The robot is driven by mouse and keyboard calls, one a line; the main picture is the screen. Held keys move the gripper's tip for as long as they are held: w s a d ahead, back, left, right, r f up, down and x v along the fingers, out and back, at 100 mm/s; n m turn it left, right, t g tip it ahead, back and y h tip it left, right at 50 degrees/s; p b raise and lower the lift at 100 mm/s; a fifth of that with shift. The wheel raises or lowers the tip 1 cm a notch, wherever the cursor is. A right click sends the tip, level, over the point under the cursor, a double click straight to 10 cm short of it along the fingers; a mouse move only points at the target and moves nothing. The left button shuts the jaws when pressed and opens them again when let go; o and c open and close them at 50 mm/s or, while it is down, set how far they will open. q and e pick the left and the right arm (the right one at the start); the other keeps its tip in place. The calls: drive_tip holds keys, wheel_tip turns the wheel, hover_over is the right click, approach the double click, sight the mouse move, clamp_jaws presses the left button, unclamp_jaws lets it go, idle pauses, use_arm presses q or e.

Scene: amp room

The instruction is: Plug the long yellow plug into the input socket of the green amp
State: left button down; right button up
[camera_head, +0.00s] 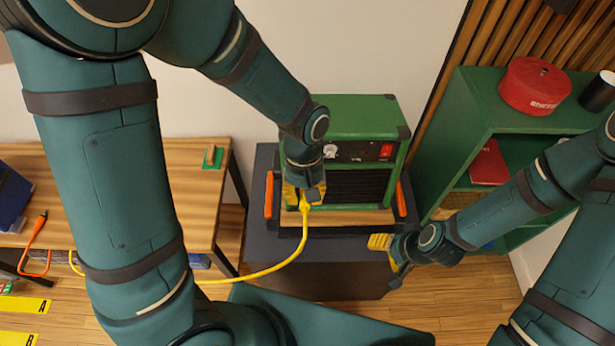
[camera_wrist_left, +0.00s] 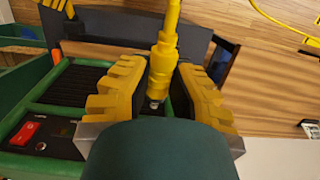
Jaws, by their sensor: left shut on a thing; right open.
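The green amp (camera_head: 352,115) stands on a dark crate-like stand, its control panel and black grille facing me. My left gripper (camera_head: 304,194) is in front of the amp's left part and shut on the long yellow plug (camera_head: 305,207). In the left wrist view the plug (camera_wrist_left: 163,62) lies between the yellow finger pads of the gripper (camera_wrist_left: 158,92), its metal tip close to the amp's front (camera_wrist_left: 75,85). The input socket is hidden by my gripper, and I cannot tell whether the tip is in it. My right gripper (camera_head: 388,248) is open and empty, low and right of the amp.
The yellow cable (camera_head: 262,272) hangs from the plug and curves down to the left. A wooden table (camera_head: 185,195) stands at the left, with an orange cable (camera_head: 35,235) by it. A green shelf (camera_head: 465,125) with a red tin (camera_head: 534,86) stands at the right.

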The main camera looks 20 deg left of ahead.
use_arm(q)
drive_tip(key=shift+w+a+f, duration=0.15)
drive_tip(key=shift+w+a, duration=0.05)
drive_tip(key=shift+w, duration=0.45)
drive_tip(key=shift+w+a+f+b, duration=0.15)
drive_tip(key=shift+w+a, duration=0.1)
drive_tip(key=shift+w, duration=0.65)
drive_tip(key=shift+w+a+f+b, duration=0.15)
drive_tip(key=shift+w+a, duration=0.15)
drive_tip(key=shift+w, duration=0.6)
drive_tip(key=shift+w+a+f, duration=0.15)
drive_tip(key=shift+w+a, duration=0.1)
drive_tip(key=shift+w, duration=0.65)
drive_tip(key=shift+w+a+f, duration=0.1)
drive_tip(key=shift+w+a, duration=0.1)
drive_tip(key=shift+w, duration=0.4)
drive_tip(key=shift+w+a+f, duration=0.1)
drive_tip(key=shift+w+a, duration=0.05)
drive_tip(key=shift+w, duration=0.4)
drive_tip(key=c, duration=1)
unclamp_jaws()
drive_tip(key=shift+o, duration=0.2)
drive_tip(key=shift+r, duration=0.1)
wheel_tip(320, 180, up, 12)
drive_tip(key=w, duration=0.2)
drive_tip(key=shift+a+f, duration=0.2)
drive_tip(key=shift+a, duration=0.05)
drive_tip(key=shift+s, duration=0.1)
